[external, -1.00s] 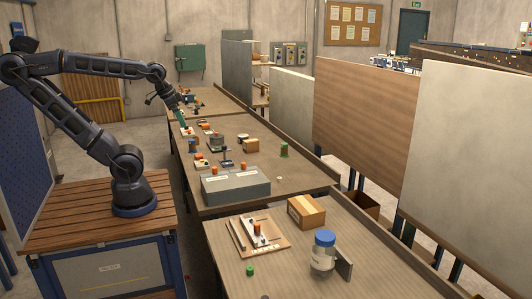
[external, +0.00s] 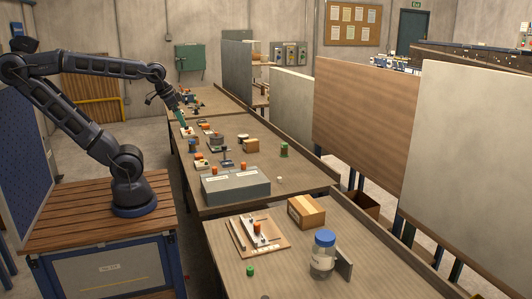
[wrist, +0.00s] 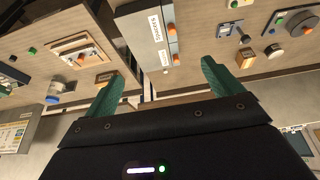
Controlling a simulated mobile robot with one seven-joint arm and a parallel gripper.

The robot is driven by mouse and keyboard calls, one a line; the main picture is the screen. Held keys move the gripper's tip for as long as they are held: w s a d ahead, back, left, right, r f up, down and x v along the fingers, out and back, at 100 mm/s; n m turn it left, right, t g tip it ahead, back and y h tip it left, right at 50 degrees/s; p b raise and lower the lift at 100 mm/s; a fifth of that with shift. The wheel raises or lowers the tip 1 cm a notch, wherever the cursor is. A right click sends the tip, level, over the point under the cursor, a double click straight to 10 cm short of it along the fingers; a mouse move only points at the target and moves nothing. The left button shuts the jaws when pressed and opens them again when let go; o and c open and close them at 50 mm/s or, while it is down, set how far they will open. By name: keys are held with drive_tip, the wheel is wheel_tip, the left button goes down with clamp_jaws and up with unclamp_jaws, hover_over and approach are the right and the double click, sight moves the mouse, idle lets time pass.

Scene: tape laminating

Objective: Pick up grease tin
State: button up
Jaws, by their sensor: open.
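My gripper (external: 185,121) is at the end of the outstretched arm, over the left edge of the far part of the middle bench in the external view. In the wrist view its two green fingers (wrist: 160,80) are wide apart with nothing between them. No tin is clearly marked as grease. A low round grey object (external: 216,138) that may be the tin sits on the middle bench, to the right of my gripper. A green cylinder (external: 284,150) stands farther right.
A long grey labelled box (external: 235,186) lies at the bench's near end. A small carton (external: 251,146), a dark stand (external: 226,156) and several orange-topped parts are close together. The near bench holds a blue-lidded jar (external: 323,255) and a wooden fixture (external: 258,238).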

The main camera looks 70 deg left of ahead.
drive_tip(key=w+a+r+m, duration=0.3)
drive_tip(key=w+a+r, duration=0.1)
drive_tip(key=w, duration=0.6)
drive_tip(key=w+a+r+m+g+y, duration=0.1)
drive_tip(key=w+a+m, duration=0.1)
drive_tip(key=w+a, duration=0.45)
drive_tip(key=w+a+m+g, duration=0.1)
drive_tip(key=w+a+m, duration=0.15)
drive_tip(key=w, duration=0.65)
drive_tip(key=m+g+h, duration=0.1)
drive_tip(key=m+g, duration=0.2)
drive_tip(key=m, duration=0.7)
hover_over(243, 135)
drive_tip(key=d, duration=0.1)
wheel_tip(243, 135, down, 27)
drive_tip(key=shift+s+f, duration=0.1)
drive_tip(key=shift+f, duration=0.1)
drive_tip(key=shift+a+f+m, duration=0.2)
drive_tip(key=shift+f+m, duration=0.05)
drive_tip(key=shift+f, duration=0.25)
wheel_tip(243, 135, down, 10)
drive_tip(key=shift+a+f, duration=0.1)
drive_tip(key=shift+f, duration=0.05)
drive_tip(key=c, duration=1.2)
